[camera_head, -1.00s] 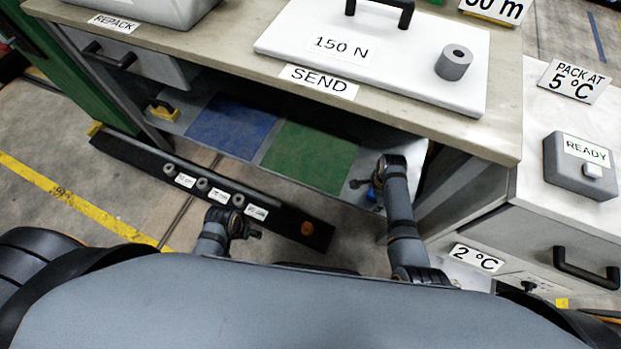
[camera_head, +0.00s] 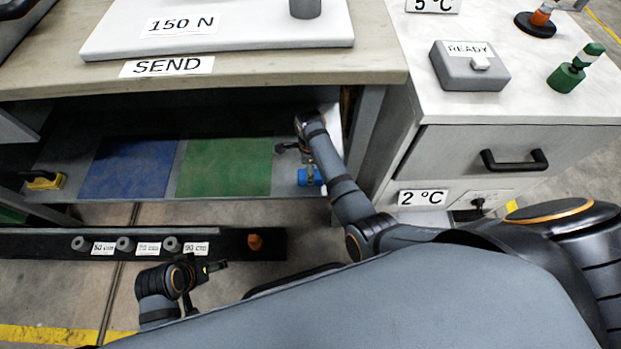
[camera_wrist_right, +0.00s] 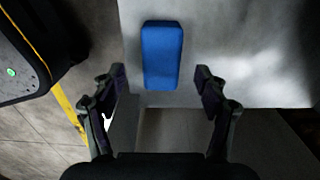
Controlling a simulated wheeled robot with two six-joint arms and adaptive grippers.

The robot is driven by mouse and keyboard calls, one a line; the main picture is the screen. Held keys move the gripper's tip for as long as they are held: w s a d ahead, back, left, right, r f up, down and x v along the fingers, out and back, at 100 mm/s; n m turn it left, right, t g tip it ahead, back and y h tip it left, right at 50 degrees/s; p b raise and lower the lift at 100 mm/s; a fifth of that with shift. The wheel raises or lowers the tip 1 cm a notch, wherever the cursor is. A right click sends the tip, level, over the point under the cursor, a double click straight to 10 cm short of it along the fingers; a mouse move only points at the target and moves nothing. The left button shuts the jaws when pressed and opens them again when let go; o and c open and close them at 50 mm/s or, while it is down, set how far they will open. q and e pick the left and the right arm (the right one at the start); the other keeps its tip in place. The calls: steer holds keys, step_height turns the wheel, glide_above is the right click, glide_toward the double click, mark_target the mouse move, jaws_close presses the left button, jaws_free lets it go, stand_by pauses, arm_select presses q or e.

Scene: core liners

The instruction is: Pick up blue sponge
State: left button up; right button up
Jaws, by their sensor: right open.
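The blue sponge (camera_head: 310,176) lies on the grey lower shelf (camera_head: 60,150), right of the green mat, partly hidden by my right arm in the head view. In the right wrist view the sponge (camera_wrist_right: 162,54) is a blue block near the shelf's edge, ahead of and between the open fingers of my right gripper (camera_wrist_right: 160,85), not held. In the head view the right gripper (camera_head: 296,150) is beside the sponge, over the shelf. My left gripper (camera_head: 208,270) is low at the front, away from the shelf; its finger gap is unclear.
A blue mat (camera_head: 128,168) and a green mat (camera_head: 226,167) lie on the shelf under the wooden worktop (camera_head: 360,50). A black rail (camera_head: 50,244) with small weights runs below. A drawer cabinet (camera_head: 455,145) stands to the right.

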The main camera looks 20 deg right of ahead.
step_height(320, 180, down, 4)
steer(key=shift+d+r+b, duration=0.1)
steer(key=shift+d+b, duration=0.05)
steer(key=shift+b, duration=0.75)
steer(key=shift+f, duration=0.45)
arm_select(q)
steer(key=f, duration=0.1)
steer(key=f+t, duration=0.1)
steer(key=d+f, duration=0.1)
steer(key=shift+w+t, duration=0.3)
arm_select(e)
steer(key=c, duration=1.2)
arm_select(q)
steer(key=shift+r, duration=0.1)
arm_select(e)
steer(key=shift+r, duration=0.1)
steer(key=shift+c, duration=0.2)
